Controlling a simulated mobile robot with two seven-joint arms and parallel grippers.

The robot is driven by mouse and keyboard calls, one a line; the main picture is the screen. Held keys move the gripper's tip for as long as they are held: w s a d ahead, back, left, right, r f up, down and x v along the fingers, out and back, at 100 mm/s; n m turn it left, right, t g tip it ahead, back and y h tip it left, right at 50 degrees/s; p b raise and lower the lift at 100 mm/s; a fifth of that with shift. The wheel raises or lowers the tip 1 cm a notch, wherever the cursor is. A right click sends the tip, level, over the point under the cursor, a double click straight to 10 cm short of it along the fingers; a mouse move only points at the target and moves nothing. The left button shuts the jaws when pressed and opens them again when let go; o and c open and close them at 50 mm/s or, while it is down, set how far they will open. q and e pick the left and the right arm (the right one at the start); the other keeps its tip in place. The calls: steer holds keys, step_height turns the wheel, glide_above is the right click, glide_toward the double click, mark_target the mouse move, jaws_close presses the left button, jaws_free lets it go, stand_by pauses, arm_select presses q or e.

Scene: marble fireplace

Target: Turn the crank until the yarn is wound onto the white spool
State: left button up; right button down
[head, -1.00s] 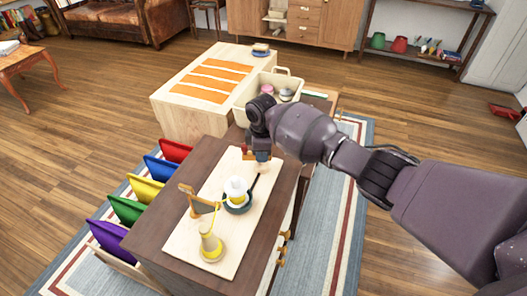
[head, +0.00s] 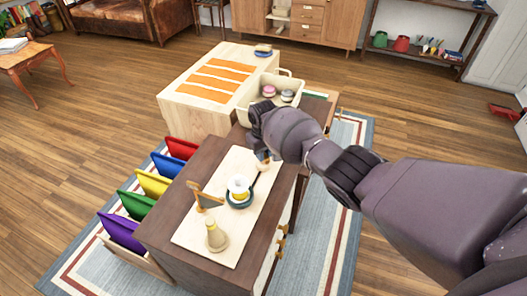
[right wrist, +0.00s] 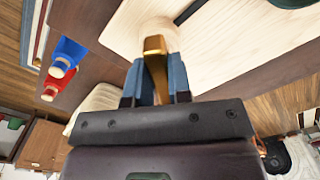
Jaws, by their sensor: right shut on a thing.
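The white spool (head: 238,184) stands upright on a dark green round base (head: 238,203), with yellow yarn showing on it. A pale cone (head: 216,239) with some yellow on it stands nearer the front of the light board (head: 192,239). A wooden guide arm (head: 207,199) stands between them. A dark crank arm runs from the base toward my right gripper (head: 263,161). In the right wrist view, my right gripper (right wrist: 155,84) is shut on a golden-brown crank handle (right wrist: 155,62). The dark crank arm (right wrist: 190,11) shows beyond it. My left gripper is out of view.
The board lies on a dark brown cabinet (head: 166,222). Coloured folders, such as the purple one (head: 121,232), stand along its left side. A cream bin (head: 251,104) with small round items is behind. A pale table (head: 180,112) with orange strips stands further back.

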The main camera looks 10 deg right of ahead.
steer(key=m+p, duration=0.1)
steer(key=m, duration=0.2)
steer(key=shift+m, duration=1.3)
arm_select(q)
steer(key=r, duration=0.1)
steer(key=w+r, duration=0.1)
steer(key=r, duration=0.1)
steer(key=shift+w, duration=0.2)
arm_select(e)
steer(key=shift+m, duration=0.5)
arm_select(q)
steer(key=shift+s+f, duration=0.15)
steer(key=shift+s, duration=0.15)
arm_select(e)
steer(key=c, duration=1)
jaws_free()
steer(key=shift+c, duration=0.2)
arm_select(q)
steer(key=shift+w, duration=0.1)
